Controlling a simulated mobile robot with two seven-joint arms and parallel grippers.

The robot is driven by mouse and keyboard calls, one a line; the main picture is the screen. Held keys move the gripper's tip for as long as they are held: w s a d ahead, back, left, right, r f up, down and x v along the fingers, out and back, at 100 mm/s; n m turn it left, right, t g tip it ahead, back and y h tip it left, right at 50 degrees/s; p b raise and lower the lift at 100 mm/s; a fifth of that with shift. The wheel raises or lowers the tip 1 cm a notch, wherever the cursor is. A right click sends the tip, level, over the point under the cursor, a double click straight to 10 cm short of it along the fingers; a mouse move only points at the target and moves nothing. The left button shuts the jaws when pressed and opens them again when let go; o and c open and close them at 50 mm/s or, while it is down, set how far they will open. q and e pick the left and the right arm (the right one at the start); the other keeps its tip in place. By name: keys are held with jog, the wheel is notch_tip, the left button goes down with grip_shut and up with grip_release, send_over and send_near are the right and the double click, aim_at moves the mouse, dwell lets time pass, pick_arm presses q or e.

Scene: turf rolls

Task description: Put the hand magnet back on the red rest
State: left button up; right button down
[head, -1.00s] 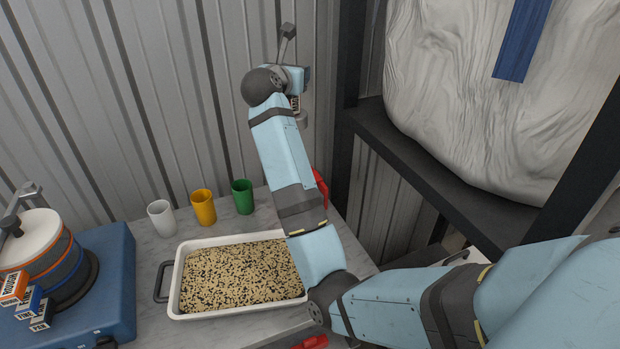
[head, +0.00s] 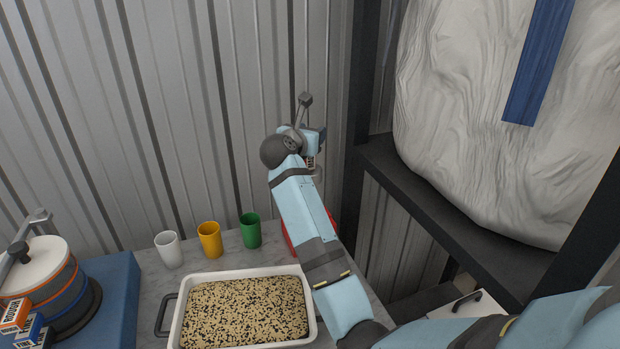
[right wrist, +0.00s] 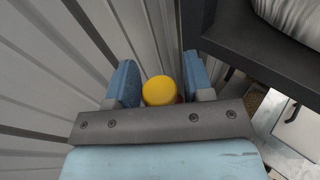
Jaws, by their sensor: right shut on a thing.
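My right gripper (head: 317,139) is raised in front of the metal wall, above the back right of the counter, largely hidden by its own wrist in the head view. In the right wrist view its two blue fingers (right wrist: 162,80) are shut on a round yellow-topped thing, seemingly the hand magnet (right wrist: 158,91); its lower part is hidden. A red object, probably the red rest (head: 289,238), shows beside my right forearm at the back of the counter. The arm covers most of it, so its shape is unclear. My left gripper is out of view.
White (head: 168,249), yellow (head: 210,240) and green (head: 250,231) cups stand along the counter's back. A tray of grains (head: 174,335) lies in front. A dark shelf frame (head: 450,222) with a large wrapped bundle (head: 480,130) is at right. A blue unit with a pot (head: 42,255) is at left.

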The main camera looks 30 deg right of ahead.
aim_at(310, 174)
notch_tip(310, 174, down, 8)
jog(key=shift+r, duration=0.2)
jog(key=shift+f+p, duration=0.3)
jog(key=shift+f, duration=1.7)
jog(key=shift+f, duration=0.2)
jog(key=c, duration=0.5)
grip_release()
